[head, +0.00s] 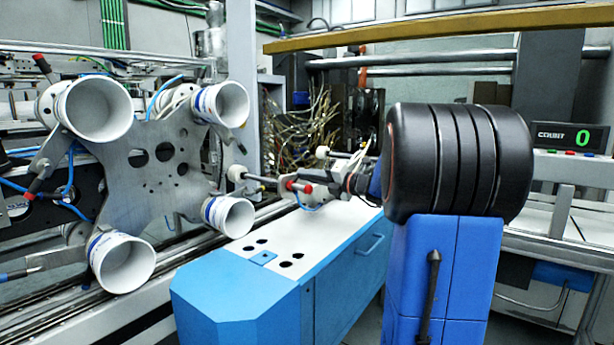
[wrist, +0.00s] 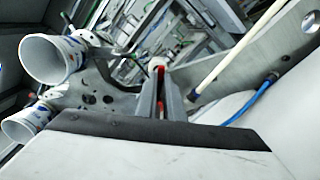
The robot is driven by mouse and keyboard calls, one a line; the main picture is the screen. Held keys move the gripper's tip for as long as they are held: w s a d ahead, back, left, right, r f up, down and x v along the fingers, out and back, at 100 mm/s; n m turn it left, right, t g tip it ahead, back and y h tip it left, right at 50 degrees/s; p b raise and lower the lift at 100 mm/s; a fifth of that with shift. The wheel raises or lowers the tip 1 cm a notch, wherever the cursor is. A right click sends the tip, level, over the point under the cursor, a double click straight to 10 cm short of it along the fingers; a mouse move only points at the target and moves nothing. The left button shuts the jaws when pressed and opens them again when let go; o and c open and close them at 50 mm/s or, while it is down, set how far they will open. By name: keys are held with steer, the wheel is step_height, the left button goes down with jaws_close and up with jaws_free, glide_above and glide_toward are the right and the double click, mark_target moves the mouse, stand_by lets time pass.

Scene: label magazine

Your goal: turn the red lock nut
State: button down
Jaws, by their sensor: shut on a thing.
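The red lock nut (head: 303,187) sits on a thin rod beside the label magazine, above the blue cabinet. In the wrist view the red of the nut (wrist: 160,70) shows at the tips of my two grey fingers, partly hidden by them. My gripper (wrist: 162,85) is shut on the nut, reaching in from the right in the head view. In that view the fingertips are small and hard to separate from the rod and nut.
A metal plate (head: 150,160) carrying several white cups (head: 125,265) stands to the left. A white suction cup (head: 237,173) is on the rod's left end. The blue cabinet (head: 240,290) lies below. A blue hose (wrist: 250,100) and a pale rod (wrist: 230,70) lie right of my fingers.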

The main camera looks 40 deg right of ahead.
steer(key=shift+d+f+m, duration=0.2)
steer(key=shift+f+m, duration=0.3)
steer(key=shift+m, duration=0.6)
steer(key=c, duration=1.9)
jaws_free()
steer(key=shift+o, duration=0.2)
steer(key=v, duration=1.7)
steer(key=shift+s, duration=0.15)
steer(key=shift+r, duration=0.1)
